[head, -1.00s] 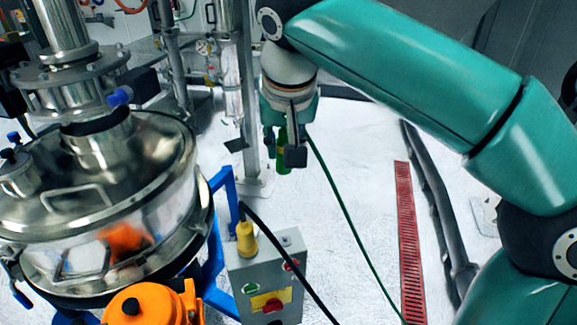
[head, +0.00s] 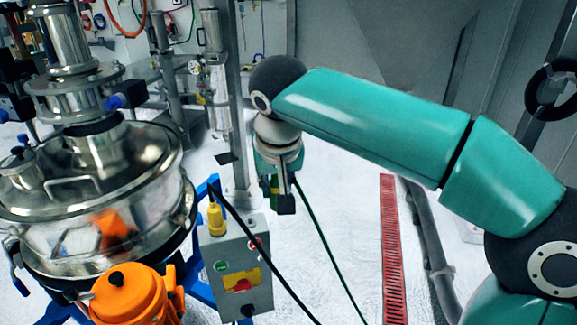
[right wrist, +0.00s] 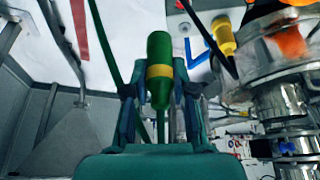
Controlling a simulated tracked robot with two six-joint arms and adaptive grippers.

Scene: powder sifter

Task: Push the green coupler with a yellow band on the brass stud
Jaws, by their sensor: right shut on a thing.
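The green coupler with a yellow band (right wrist: 159,60) is between the fingers of my right gripper (right wrist: 160,95) in the right wrist view. The gripper is shut on it, and a green hose runs from it. In the head view my right gripper (head: 281,198) hangs fingers down, right of the grey control box. Only a small green and yellow bit of the coupler (head: 274,187) shows there, partly hidden by the fingers. I cannot make out the brass stud in either view. My left gripper is not in view.
The steel sifter (head: 90,190) stands at left on a blue frame, with an orange motor (head: 130,297) in front. A grey control box (head: 235,268) carries a yellow plug (head: 216,218) with a black cable. A steel post (head: 237,110) rises behind. A red floor grate (head: 393,250) lies at right.

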